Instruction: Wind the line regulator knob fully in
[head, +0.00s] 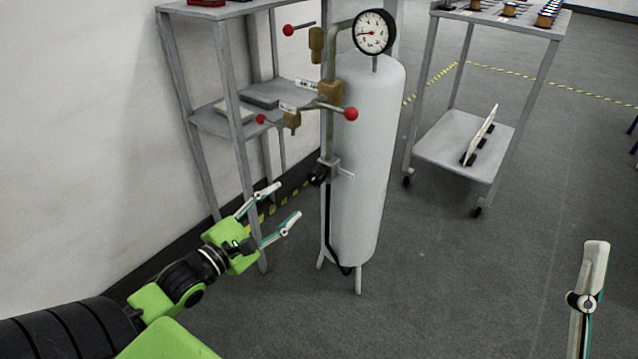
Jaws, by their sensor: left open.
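A white upright tank (372,190) stands ahead with a pipe along its left side. Low on this pipe is a grey fitting (330,167) with a small dark knob (318,177) on its left, which looks like the line regulator knob. I cannot tell how far in it is wound. A round gauge (373,33) sits at the top, its needle pointing left. My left gripper (281,205) is open and empty, below and left of the knob and apart from it. Part of my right gripper (592,270) shows at the lower right; its opening is not visible.
Brass valves (330,93) with red-ball levers (350,113) stick out above the fitting. A grey shelf rack (222,122) stands behind at left against the wall. A wheeled cart (455,145) stands at right. The floor in front of the tank is clear.

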